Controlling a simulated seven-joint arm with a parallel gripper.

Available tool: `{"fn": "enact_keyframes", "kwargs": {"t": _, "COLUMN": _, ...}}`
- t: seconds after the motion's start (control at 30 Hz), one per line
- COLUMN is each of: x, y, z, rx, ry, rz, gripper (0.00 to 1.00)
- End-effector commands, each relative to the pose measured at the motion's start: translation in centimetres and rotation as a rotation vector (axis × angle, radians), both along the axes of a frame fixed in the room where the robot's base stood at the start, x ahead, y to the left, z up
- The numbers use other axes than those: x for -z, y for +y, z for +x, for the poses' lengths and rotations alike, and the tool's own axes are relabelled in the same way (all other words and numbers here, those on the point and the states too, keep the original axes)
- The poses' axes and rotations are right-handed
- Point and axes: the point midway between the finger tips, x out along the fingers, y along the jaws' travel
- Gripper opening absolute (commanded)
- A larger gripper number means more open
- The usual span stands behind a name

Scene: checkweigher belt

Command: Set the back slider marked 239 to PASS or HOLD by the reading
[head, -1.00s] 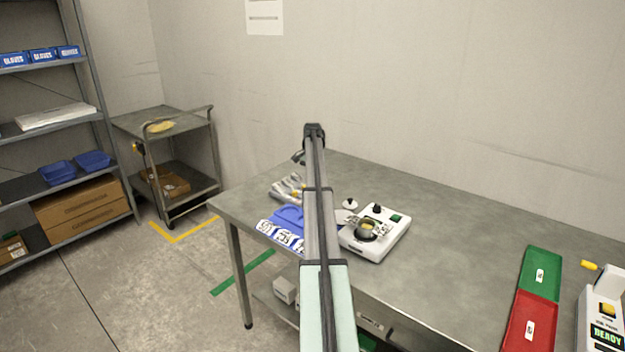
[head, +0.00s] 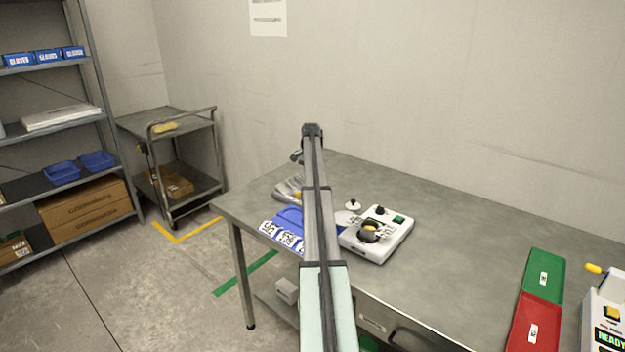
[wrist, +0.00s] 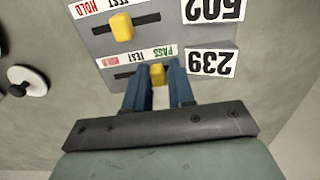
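In the wrist view the grey slider panel (wrist: 95,45) appears upside down. The slider marked 239 (wrist: 208,63) has a yellow knob (wrist: 157,72) in a dark slot, nearer its green PASS word than its red HOLD word, roughly between TEST and PASS. My gripper (wrist: 160,74) has its two blue fingers close on either side of this knob and looks shut on it. The fingers hide part of the slot's right end. The neighbouring slider marked 502 has its yellow knob (wrist: 122,26) near TEST. In the head view my arm hides my gripper.
A white device (head: 376,249) with a metal pot and a small green display (head: 399,219) stands right of my arm; its text is too small to read. Green (head: 543,275) and red (head: 531,325) trays lie further right, beside a unit showing READY (head: 610,338). The table between is clear.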

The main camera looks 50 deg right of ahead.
Motion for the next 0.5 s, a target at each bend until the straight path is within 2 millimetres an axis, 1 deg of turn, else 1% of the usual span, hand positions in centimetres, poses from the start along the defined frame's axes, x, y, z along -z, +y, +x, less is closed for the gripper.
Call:
{"fn": "enact_keyframes", "kwargs": {"t": 0.03, "x": -0.08, "y": -0.04, "z": 0.36, "rx": -0.002, "ry": -0.005, "rz": -0.002, "gripper": 0.24}}
{"fn": "enact_keyframes", "kwargs": {"t": 0.2, "x": -0.06, "y": -0.03, "z": 0.26, "rx": -0.002, "ry": -0.003, "rz": -0.001, "gripper": 0.41}}
{"fn": "enact_keyframes", "kwargs": {"t": 0.23, "x": -0.06, "y": -0.02, "z": 0.24, "rx": -0.002, "ry": -0.002, "rz": -0.001, "gripper": 0.43}}
{"fn": "enact_keyframes", "kwargs": {"t": 0.5, "x": -0.19, "y": -0.02, "z": 0.11, "rx": -0.002, "ry": 0.000, "rz": -0.001, "gripper": 0.43}}
